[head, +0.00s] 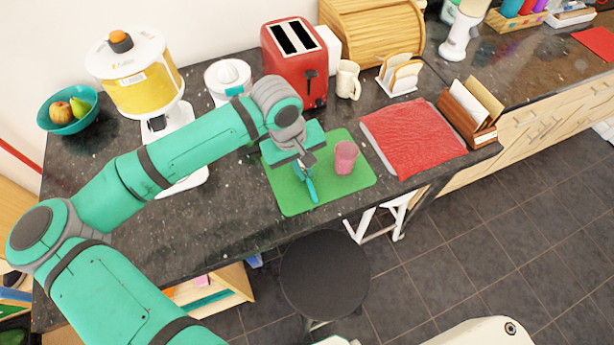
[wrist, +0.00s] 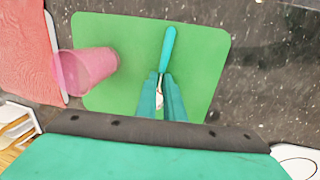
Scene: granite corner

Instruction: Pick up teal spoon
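The teal spoon has a teal handle (wrist: 168,46) and a pale metal bowl (wrist: 160,98). In the head view its handle (head: 312,190) shows over the green mat (head: 355,185), beneath my gripper (head: 301,165). In the wrist view my gripper's two teal fingers (wrist: 161,78) point at the mat (wrist: 205,40), one on each side of the spoon's neck and bowl. The gap between the fingertips is narrow. I cannot tell whether they press on the spoon or whether it is clear of the mat.
A pink cup (head: 346,157) stands on the mat, right of my gripper; it is left in the wrist view (wrist: 86,70). A red cloth (head: 412,138) lies farther right. Behind are a red toaster (head: 295,70) and a mug (head: 348,80). A black stool (head: 325,270) stands in front.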

